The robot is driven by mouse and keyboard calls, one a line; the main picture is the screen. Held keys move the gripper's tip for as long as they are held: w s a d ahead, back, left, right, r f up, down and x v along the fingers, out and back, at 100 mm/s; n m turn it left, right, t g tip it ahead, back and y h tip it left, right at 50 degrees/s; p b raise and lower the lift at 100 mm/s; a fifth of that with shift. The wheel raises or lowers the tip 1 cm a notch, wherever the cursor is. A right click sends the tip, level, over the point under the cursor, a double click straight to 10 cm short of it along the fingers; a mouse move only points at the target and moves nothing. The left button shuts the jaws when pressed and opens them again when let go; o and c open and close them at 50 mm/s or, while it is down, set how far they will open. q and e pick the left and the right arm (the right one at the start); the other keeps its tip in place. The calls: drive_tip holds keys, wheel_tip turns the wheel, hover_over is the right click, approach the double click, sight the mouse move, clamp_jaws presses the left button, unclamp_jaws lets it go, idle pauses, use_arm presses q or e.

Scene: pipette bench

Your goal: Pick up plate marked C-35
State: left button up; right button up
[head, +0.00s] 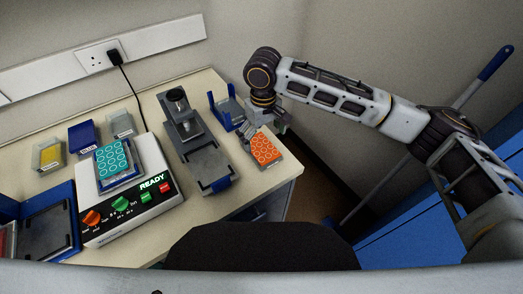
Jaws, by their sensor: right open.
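No marking reading C-35 is legible. An orange plate (266,149) with rows of round wells is at the bench's right side, with grey edging around it. My right gripper (265,129) is open at the far side of the orange plate, its fingers close to the plate's far edge. I cannot tell whether they touch it. A teal plate (112,158) with round wells sits on top of the white device at the left. My left gripper is not in view.
The white device (158,202) has knobs and a READY display. A grey stand (185,130) with a dark column is between the plates. A blue-and-grey holder (228,108) stands behind the orange plate. Small yellow (47,154) and blue (83,136) boxes are at the back left.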

sight(262, 149)
drive_tip(key=shift+f, duration=0.1)
drive_tip(key=shift+s+f, duration=0.15)
drive_tip(key=shift+f, duration=2.35)
drive_tip(key=c, duration=1.2)
